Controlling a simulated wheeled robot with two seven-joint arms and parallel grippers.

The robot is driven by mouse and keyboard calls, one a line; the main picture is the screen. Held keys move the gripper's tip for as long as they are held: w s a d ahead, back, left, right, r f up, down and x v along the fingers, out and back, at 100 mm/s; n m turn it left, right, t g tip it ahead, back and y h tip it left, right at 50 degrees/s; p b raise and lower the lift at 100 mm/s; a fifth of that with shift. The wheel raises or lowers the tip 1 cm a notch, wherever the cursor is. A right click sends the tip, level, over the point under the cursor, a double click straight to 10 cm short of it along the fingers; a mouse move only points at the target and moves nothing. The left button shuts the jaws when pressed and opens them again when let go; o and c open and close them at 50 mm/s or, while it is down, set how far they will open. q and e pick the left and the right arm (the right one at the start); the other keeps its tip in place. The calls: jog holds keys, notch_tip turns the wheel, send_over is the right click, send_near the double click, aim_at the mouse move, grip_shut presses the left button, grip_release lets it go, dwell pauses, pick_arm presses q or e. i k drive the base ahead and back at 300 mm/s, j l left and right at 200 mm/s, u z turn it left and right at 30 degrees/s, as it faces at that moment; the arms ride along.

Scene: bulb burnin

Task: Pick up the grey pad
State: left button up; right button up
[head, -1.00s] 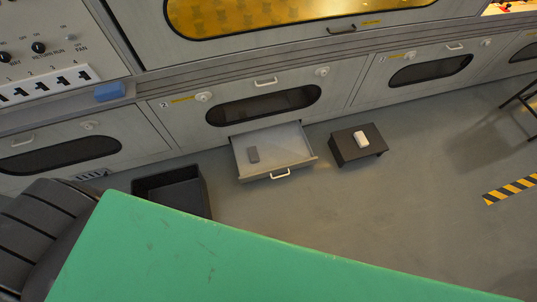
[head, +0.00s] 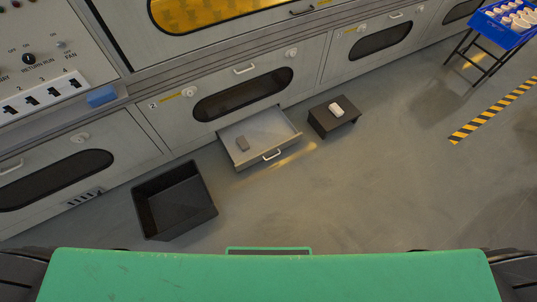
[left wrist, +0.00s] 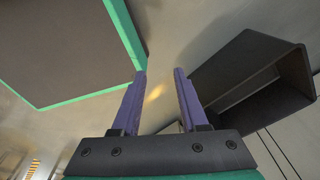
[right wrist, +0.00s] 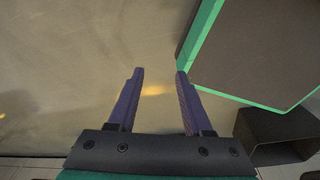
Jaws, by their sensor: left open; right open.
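The grey pad (head: 242,143) lies in the open drawer (head: 272,129) under the cabinet's oval window in the head view. It rests toward the drawer's left side. My left gripper (left wrist: 160,72) is open and empty in the left wrist view, with bare floor beyond its fingertips. My right gripper (right wrist: 158,72) is open and empty in the right wrist view, also over floor. Neither gripper shows in the head view, and both are away from the pad. The pad does not show in either wrist view.
A black open bin (head: 176,203) stands on the floor left of the drawer. A blue tray (head: 510,20) on a stand is at far right. Floor before the drawer is clear.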

aim_at(242, 141)
jog(key=i+l+u, duration=0.25)
jog(key=i+l, duration=0.15)
jog(key=i+l+u, duration=0.25)
jog(key=i+l, duration=0.3)
jog(key=i, duration=0.05)
